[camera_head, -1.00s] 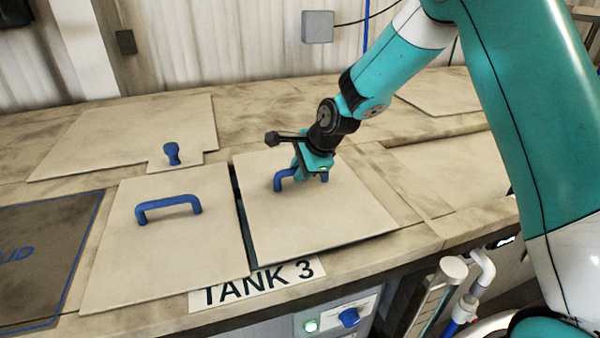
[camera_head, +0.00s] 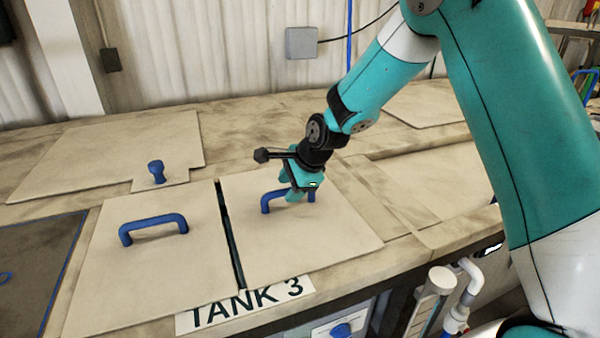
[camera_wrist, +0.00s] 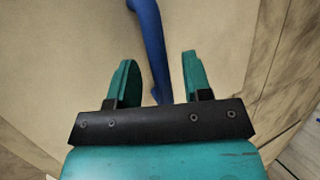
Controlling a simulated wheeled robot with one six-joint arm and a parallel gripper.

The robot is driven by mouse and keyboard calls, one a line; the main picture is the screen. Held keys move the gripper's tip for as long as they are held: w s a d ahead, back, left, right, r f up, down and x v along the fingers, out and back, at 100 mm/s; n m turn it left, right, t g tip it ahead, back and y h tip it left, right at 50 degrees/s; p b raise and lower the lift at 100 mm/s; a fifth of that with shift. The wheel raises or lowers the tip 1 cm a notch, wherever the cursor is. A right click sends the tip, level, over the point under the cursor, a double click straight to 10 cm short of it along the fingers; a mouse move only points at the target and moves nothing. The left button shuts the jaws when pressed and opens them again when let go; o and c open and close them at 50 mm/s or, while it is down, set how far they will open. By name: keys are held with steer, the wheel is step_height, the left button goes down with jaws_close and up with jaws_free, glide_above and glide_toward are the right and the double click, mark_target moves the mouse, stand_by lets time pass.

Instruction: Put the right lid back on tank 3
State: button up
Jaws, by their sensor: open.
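The right lid (camera_head: 325,235) is a beige square plate with a blue bar handle (camera_head: 268,205). It lies flat over the tank behind the TANK 3 label (camera_head: 246,303). A narrow dark gap (camera_head: 229,235) shows between it and the left lid (camera_head: 150,275), which has its own blue handle (camera_head: 153,224). My gripper (camera_head: 291,196) is at the right lid's handle, with its fingers open. In the wrist view the blue handle (camera_wrist: 150,45) runs between the two open fingers (camera_wrist: 158,78), and they look apart from it.
Another lid with a blue knob (camera_head: 156,171) lies behind the left lid. A dark panel with a blue outline (camera_head: 35,260) is at the far left. White pipes (camera_head: 462,290) stand at the counter's front right. A grey box (camera_head: 301,43) hangs on the wall.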

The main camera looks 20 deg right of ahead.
steer(key=b+v, duration=0.2)
steer(key=v, duration=0.7)
steer(key=s+a+r+n+g, duration=0.1)
steer(key=s+a+n, duration=0.3)
steer(key=s+n, duration=0.8)
steer(key=s+a+r+n+g, duration=0.2)
steer(key=s+a+n+g, duration=0.1)
steer(key=s+n, duration=0.9)
steer(key=s+a, duration=0.1)
steer(key=s, duration=0.4)
steer(key=shift+s+r+g+y, duration=0.25)
steer(key=shift+s+g+y, duration=0.05)
steer(key=shift+s+y, duration=0.1)
step_height(320, 180, down, 2)
steer(key=shift+f+b, duration=0.2)
steer(key=shift+b, duration=0.9)
steer(key=shift+d, duration=0.1)
